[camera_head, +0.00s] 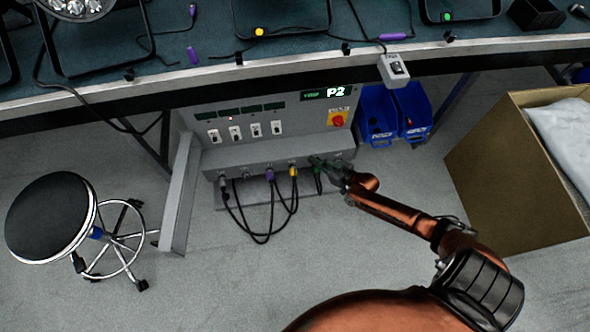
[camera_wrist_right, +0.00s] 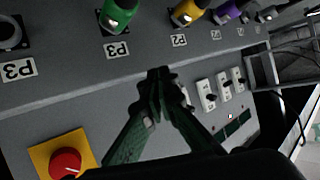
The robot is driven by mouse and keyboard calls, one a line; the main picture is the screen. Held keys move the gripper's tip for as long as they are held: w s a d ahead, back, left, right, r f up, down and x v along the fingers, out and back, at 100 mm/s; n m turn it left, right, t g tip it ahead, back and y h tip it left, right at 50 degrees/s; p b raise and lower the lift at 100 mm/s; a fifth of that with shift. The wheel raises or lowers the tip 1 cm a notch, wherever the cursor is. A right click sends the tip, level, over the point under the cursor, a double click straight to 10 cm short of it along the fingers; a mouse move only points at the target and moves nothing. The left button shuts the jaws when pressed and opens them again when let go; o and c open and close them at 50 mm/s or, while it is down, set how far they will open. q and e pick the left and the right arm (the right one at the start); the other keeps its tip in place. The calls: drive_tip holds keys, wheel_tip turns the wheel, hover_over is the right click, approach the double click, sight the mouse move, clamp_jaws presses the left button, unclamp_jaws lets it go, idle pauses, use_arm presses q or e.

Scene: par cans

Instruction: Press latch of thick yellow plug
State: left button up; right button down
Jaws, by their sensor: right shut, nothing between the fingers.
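The yellow plug (camera_head: 293,171) sits in the row of sockets on the grey panel box, between a purple plug (camera_head: 269,174) and a green plug. In the right wrist view the yellow plug (camera_wrist_right: 187,12) is at the top edge, partly cut off, with a small light spot on it. My right gripper (camera_wrist_right: 158,76) is shut and empty, its dark green fingertips together in front of the panel, apart from the yellow plug in the picture. In the head view this gripper (camera_head: 318,162) is beside the green plug and partly covers that area. My left gripper is out of view.
The green plug (camera_wrist_right: 122,14) and purple plug (camera_wrist_right: 229,10) flank the yellow one. A red knob on a yellow plate (camera_wrist_right: 65,163) and white switches (camera_wrist_right: 206,92) are on the panel. Black cables (camera_head: 262,238) hang below the sockets. A cardboard box (camera_head: 500,185) stands right, a stool (camera_head: 52,215) left.

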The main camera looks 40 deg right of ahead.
sight(296, 170)
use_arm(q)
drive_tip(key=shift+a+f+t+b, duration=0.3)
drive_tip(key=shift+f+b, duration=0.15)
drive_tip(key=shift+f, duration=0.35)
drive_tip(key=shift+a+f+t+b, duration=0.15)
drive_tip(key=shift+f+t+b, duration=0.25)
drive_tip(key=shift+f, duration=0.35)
use_arm(e)
drive_tip(key=w+a+f, duration=0.2)
drive_tip(key=a+f, duration=0.2)
drive_tip(key=shift+w+f, duration=0.15)
drive_tip(key=shift+f, duration=0.15)
drive_tip(key=shift+f, duration=0.1)
drive_tip(key=shift+w+a+f, duration=0.15)
drive_tip(key=shift+a+f, duration=0.05)
drive_tip(key=shift+f, duration=0.05)
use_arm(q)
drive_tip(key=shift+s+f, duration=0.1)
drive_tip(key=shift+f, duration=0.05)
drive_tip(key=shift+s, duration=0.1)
